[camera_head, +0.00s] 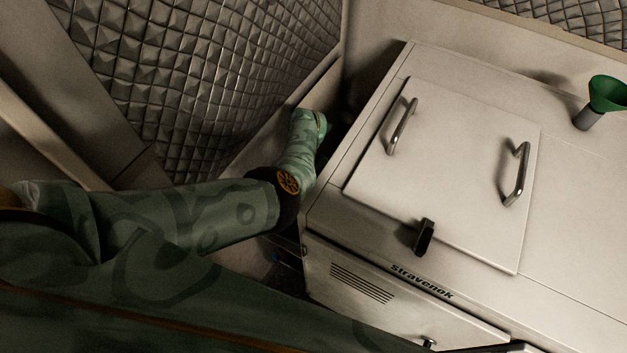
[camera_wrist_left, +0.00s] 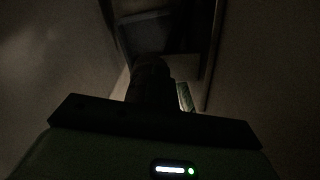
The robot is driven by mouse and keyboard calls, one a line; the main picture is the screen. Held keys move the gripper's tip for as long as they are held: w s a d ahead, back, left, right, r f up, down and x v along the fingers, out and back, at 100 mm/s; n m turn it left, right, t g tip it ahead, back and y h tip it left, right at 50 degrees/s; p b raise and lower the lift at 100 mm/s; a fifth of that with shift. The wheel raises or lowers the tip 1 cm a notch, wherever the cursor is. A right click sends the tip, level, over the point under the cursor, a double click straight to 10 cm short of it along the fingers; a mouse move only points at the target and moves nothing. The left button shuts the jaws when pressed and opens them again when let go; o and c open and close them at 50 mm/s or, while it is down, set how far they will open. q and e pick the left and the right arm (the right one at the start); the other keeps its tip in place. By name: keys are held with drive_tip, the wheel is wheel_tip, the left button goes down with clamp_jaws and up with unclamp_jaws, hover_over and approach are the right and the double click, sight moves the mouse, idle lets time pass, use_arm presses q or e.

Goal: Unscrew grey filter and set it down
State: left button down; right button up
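My left arm (camera_head: 300,150) reaches down into the gap between the quilted wall and the left side of the white chiller. Its gripper is hidden in the head view. In the left wrist view my left gripper (camera_wrist_left: 155,115) is a dark bar across the bottom, with a dark, upright, roughly cylindrical shape (camera_wrist_left: 152,78) just ahead of it. That shape may be the grey filter, but it is too dark to tell its colour or whether the fingers close on it. No grey filter can be made out for sure. My right gripper is not in view.
The white chiller (camera_head: 335,235) fills the right side, with a square lid (camera_head: 455,165), two metal handles and a black latch (camera_head: 424,237). A green funnel (camera_head: 607,93) stands on its top at the far right. Quilted panelling (camera_head: 220,80) lines the left wall. The gap is narrow.

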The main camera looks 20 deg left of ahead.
use_arm(q)
drive_tip(key=a+n, duration=0.1)
drive_tip(key=a+f+n+b, duration=0.1)
drive_tip(key=shift+s+n, duration=0.1)
drive_tip(key=shift+n, duration=0.3)
drive_tip(key=shift+a+n+b, duration=0.4)
drive_tip(key=shift+n+b, duration=0.05)
drive_tip(key=shift+n, duration=0.75)
drive_tip(key=c, duration=2)
unclamp_jaws()
drive_tip(key=shift+r, duration=0.1)
drive_tip(key=o, duration=0.3)
drive_tip(key=shift+s+a+r, duration=0.1)
drive_tip(key=shift+s, duration=0.05)
drive_tip(key=shift+d, duration=0.35)
wheel_tip(320, 180, up, 17)
drive_tip(key=p, duration=1.4)
drive_tip(key=shift+w, duration=0.25)
